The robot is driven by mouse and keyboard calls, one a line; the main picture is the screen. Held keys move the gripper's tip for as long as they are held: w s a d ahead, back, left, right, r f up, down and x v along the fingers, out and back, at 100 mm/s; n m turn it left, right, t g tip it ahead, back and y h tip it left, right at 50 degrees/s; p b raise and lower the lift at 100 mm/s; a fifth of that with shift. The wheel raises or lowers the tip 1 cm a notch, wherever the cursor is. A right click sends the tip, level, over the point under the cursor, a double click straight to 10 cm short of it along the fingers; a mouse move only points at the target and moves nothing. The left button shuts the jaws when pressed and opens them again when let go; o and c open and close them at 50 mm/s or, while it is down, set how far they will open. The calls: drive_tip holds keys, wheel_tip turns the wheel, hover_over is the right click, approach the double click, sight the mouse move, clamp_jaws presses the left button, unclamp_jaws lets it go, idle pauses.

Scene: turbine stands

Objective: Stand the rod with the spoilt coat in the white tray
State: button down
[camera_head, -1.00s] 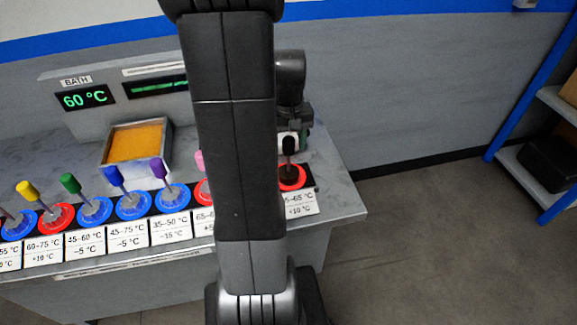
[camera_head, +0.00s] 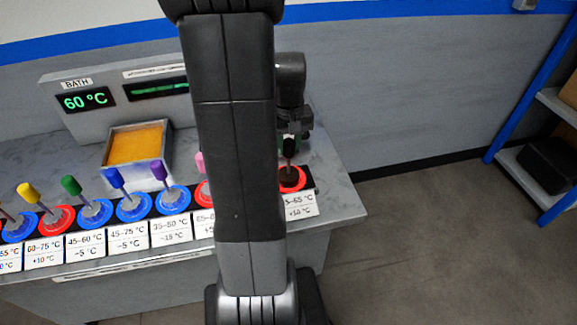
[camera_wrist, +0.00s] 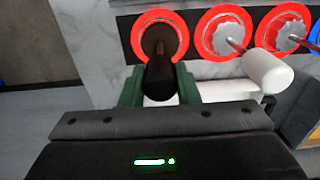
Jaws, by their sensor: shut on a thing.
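A rod with a black handle (camera_head: 289,146) stands at the right end of the row on the bench. Its lower part is dark brown, inside a red ring (camera_head: 299,185). My gripper (camera_wrist: 159,88) is shut on the black handle (camera_wrist: 160,82), with a green finger on each side, in the wrist view. The rod stands upright over its red ring. Other rods show grey or bluish lower parts, including one with a white handle (camera_wrist: 268,72) beside my gripper. My arm hides part of the row in the head view. I see no white tray in either view.
A bath (camera_head: 137,146) with orange contents sits at the back of the bench, below a display reading 60 °C. Several coloured-handled rods stand to the left, with label cards in front. The floor (camera_head: 430,230) right of the bench is clear; a shelf stands at far right.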

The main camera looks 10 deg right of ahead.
drive_tip(key=shift+r+p, duration=0.6)
drive_tip(key=shift+r, duration=0.1)
drive_tip(key=shift+r+p, duration=0.65)
drive_tip(key=shift+r, duration=0.15)
